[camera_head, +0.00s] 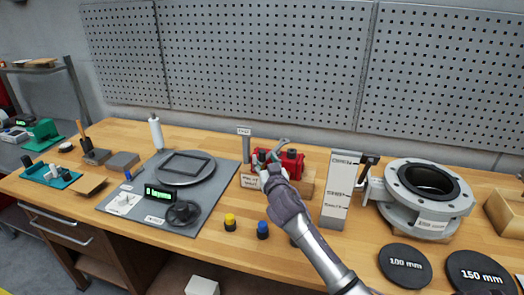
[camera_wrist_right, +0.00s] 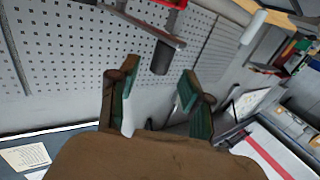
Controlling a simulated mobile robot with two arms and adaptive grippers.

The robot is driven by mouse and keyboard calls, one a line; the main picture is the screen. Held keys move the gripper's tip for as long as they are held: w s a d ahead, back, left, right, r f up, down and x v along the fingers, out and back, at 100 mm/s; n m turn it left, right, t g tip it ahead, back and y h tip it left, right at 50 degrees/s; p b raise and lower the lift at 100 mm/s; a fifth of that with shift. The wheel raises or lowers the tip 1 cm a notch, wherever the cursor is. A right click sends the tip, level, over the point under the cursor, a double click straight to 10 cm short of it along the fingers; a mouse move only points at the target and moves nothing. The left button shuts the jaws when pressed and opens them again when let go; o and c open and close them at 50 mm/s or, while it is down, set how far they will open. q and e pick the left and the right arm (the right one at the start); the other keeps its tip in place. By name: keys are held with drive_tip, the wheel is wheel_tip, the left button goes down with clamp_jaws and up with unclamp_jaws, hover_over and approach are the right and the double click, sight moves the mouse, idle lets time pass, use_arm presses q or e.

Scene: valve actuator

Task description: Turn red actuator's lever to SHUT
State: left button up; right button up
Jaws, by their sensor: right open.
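The red actuator (camera_head: 291,160) sits on a wooden block on the bench, right of the grey mat, in the head view. A grey lever (camera_head: 278,146) shows at its top; its exact angle is hard to tell. My right gripper (camera_head: 264,163) is at the actuator's left front and hides part of it. In the right wrist view my right gripper (camera_wrist_right: 158,70) has its green-padded fingers apart. A dark cylinder (camera_wrist_right: 160,58) below a grey bar shows between and beyond the fingertips, with a red part (camera_wrist_right: 177,3) at the top edge. Contact cannot be told. My left gripper is not in view.
A white board marked OPEN (camera_head: 340,190) stands right of the actuator, beside a large grey flanged valve (camera_head: 419,202). Yellow (camera_head: 230,222) and blue (camera_head: 263,229) knobs stand in front. Black discs (camera_head: 405,265) lie front right. A pegboard wall (camera_head: 265,60) is behind.

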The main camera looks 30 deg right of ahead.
sight(263, 155)
drive_tip(key=shift+x, duration=2.25)
clamp_jaws()
